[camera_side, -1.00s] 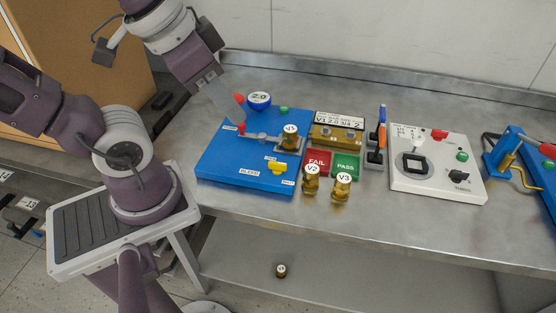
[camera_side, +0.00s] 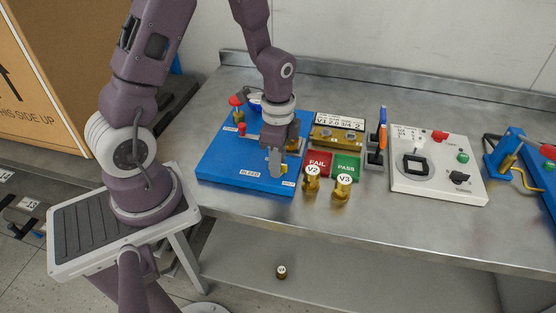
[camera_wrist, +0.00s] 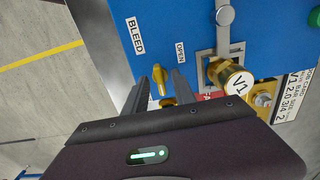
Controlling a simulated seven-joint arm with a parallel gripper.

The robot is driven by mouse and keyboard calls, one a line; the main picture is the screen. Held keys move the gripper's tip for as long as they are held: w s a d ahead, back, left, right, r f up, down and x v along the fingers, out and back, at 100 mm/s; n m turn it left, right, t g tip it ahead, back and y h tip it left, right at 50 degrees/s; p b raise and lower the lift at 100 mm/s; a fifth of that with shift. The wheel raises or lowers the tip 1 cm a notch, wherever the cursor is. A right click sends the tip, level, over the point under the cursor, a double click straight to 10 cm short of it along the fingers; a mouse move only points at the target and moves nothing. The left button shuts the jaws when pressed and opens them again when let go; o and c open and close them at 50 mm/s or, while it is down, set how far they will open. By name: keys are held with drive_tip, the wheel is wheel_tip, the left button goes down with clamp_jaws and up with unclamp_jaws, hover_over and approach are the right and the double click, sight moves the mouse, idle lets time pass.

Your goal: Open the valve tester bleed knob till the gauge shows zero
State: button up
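The yellow bleed knob (camera_wrist: 159,80) sits on the blue valve tester (camera_side: 222,165), next to the BLEED label. In the wrist view my gripper (camera_wrist: 158,77) is open, with one finger on each side of the knob and gaps visible. In the side view my gripper (camera_side: 276,163) points down over the knob and mostly hides it. The brass valve V1 (camera_wrist: 232,80) sits in the grey holder beside the knob. The round blue gauge (camera_side: 255,97) is largely covered by my wrist, and its reading cannot be seen.
Brass valves V2 (camera_side: 312,177) and V3 (camera_side: 343,186) stand close to the right of my gripper, by the red FAIL (camera_side: 317,161) and green PASS (camera_side: 346,167) areas. A white tester (camera_side: 425,180) stands further right.

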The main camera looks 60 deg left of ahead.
drive_tip(key=shift+f, duration=0.15)
clamp_jaws()
drive_tip(key=shift+n, duration=0.4)
drive_tip(key=n, duration=0.3)
drive_tip(key=shift+n, duration=0.4)
drive_tip(key=n, duration=0.4)
drive_tip(key=shift+n, duration=0.3)
drive_tip(key=n, duration=0.4)
drive_tip(key=shift+n, duration=2.5)
